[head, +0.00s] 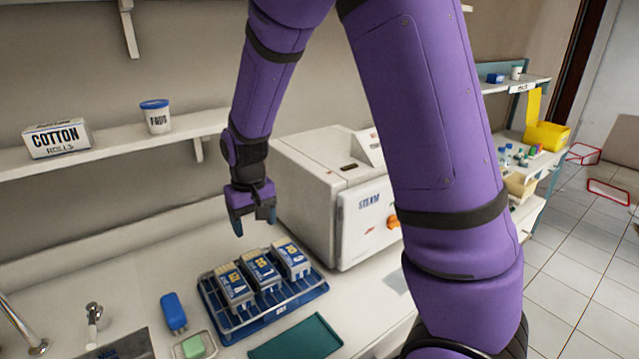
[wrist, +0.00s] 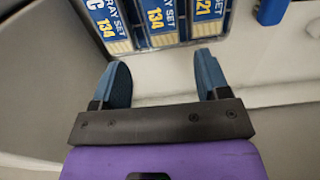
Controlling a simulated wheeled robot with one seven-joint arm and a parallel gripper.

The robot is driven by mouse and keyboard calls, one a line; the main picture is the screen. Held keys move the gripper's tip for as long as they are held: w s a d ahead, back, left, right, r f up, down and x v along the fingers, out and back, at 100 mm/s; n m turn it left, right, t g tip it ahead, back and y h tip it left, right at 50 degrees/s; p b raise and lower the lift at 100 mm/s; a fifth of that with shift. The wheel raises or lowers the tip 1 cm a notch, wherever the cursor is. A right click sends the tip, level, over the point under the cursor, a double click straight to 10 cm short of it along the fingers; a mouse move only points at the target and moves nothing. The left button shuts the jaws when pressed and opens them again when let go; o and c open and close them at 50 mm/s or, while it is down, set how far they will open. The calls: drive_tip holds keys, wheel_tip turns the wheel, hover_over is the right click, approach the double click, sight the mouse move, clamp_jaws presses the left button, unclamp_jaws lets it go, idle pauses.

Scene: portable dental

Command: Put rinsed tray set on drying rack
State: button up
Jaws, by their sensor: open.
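Three boxed tray sets with blue-and-white labels stand on the blue drying rack (head: 285,309) on the counter: a left one (head: 234,287), a middle one (head: 261,271) and a right one (head: 291,258). In the wrist view their labels show at the top edge, one (wrist: 107,22) reading "TRAY SET" and "134", one (wrist: 160,20) "134", and one (wrist: 206,16) ending in "21". My gripper (head: 254,222) is open and empty, above and behind the rack. In the wrist view its two blue fingers (wrist: 163,82) are spread, with only pale surface between them.
A white steam sterilizer (head: 305,190) stands right of the rack. A shelf (head: 95,147) holds a cotton box (head: 56,138) and a cup (head: 156,117).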

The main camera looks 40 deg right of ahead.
drive_tip(key=s+d+r+t, duration=0.2)
drive_tip(key=s+d+r, duration=0.1)
drive_tip(key=s+r, duration=0.8)
drive_tip(key=s+d+r+t, duration=0.3)
drive_tip(key=s+r, duration=0.7)
drive_tip(key=s, duration=0.3)
drive_tip(key=shift+s+d+r, duration=0.4)
